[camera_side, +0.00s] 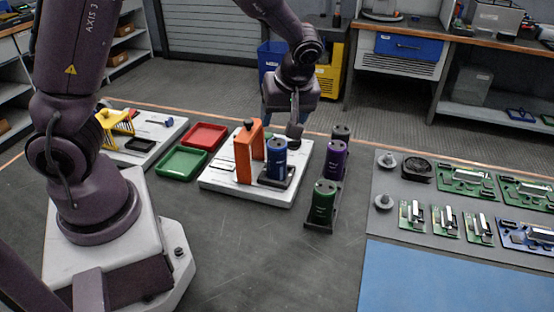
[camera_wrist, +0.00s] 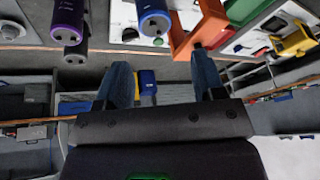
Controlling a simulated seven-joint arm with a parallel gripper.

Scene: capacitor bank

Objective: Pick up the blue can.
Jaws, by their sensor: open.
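The blue can (camera_side: 277,155) stands upright in a black holder on a white board (camera_side: 222,180). In the wrist view its end (camera_wrist: 154,24) shows at the top, beyond my fingertips and roughly between them. My gripper (camera_side: 294,130) is just behind and above the can in the side view, apart from it. In the wrist view my gripper (camera_wrist: 163,72) has its two fingers spread wide with nothing between them. The finger ends are partly hard to make out in the side view.
An orange upright block (camera_side: 247,158) stands close left of the blue can. A purple can (camera_side: 333,163), a green can (camera_side: 323,202) and a dark can (camera_side: 341,134) stand in a rack at right. Red (camera_side: 205,133) and green (camera_side: 181,163) trays lie left. The front table is clear.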

